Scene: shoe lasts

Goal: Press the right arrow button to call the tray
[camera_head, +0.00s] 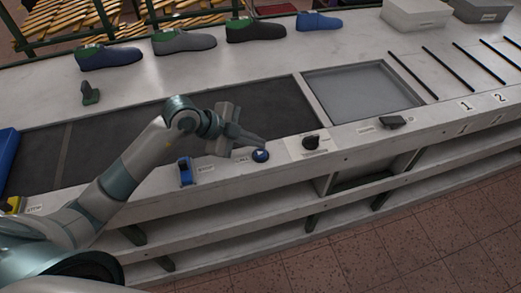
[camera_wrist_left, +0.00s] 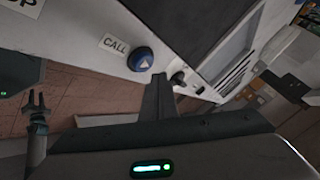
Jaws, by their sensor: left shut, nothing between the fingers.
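A round blue button with a white arrow (camera_head: 260,155) sits on the light front ledge of the bench, beside a CALL label (camera_head: 242,159). The button also shows in the left wrist view (camera_wrist_left: 141,59), with its CALL label (camera_wrist_left: 115,46) to its left. My left gripper (camera_head: 262,142) is shut and empty, its fingertips just above and behind the button in the head view. In the left wrist view its fingers (camera_wrist_left: 159,80) point up just right of the button. I cannot tell whether they touch it.
A black knob (camera_head: 311,142) stands right of the button, and a blue switch (camera_head: 185,171) stands left of it. A dark conveyor belt (camera_head: 100,150) runs behind the ledge, with a grey recessed tray (camera_head: 362,88) at its right. Several shoes on lasts (camera_head: 184,41) line the back.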

